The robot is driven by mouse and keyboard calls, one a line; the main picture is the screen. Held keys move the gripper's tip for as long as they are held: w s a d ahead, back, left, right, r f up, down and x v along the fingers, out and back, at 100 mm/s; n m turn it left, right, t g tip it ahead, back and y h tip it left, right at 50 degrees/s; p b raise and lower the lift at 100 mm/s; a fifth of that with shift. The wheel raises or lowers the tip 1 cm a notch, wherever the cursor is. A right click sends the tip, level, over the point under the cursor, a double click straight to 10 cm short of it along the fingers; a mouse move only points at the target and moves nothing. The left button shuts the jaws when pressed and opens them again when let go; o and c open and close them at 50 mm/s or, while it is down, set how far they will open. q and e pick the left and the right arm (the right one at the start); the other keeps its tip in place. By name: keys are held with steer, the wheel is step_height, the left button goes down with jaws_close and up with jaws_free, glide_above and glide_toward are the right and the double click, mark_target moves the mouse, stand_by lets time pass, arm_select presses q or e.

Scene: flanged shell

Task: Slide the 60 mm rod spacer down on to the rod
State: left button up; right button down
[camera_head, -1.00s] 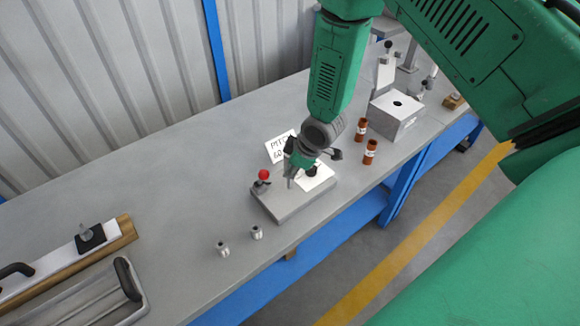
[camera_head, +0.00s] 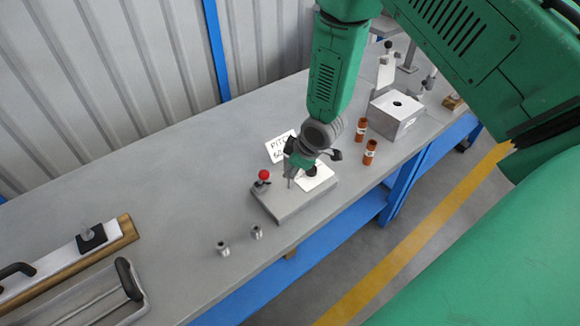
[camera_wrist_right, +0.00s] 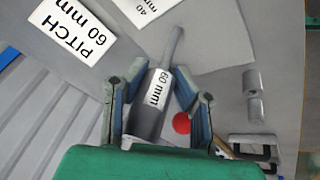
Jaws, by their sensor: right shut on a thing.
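The 60 mm rod spacer (camera_wrist_right: 146,118) is a grey cylinder with a white "60 mm" label. My right gripper (camera_wrist_right: 165,92) is shut on it, one finger on each side, in the right wrist view. A thinner grey rod (camera_wrist_right: 175,46) runs on in line from the spacer's far end. I cannot tell whether the spacer is around the rod or only in front of it. In the head view my right gripper (camera_head: 297,165) is over the grey base plate (camera_head: 286,207), and the spacer is mostly hidden there. My left gripper is not in view.
A red ball knob (camera_head: 264,174) stands at the plate's left corner. A "PITCH 60 mm" card (camera_wrist_right: 74,32) lies behind. Two small metal cylinders (camera_head: 223,248) stand front left. Two brown cylinders (camera_head: 361,129) and a grey box (camera_head: 397,118) are to the right.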

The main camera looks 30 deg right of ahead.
mark_target(291, 189)
steer(key=shift+f+b, duration=2.15)
steer(key=shift+f, duration=1)
steer(key=c, duration=1.2)
jaws_free()
steer(key=shift+s+r, duration=0.1)
steer(key=shift+r, duration=0.1)
steer(key=v, duration=1.1)
steer(key=shift+d+r, duration=0.15)
steer(key=shift+r, duration=0.1)
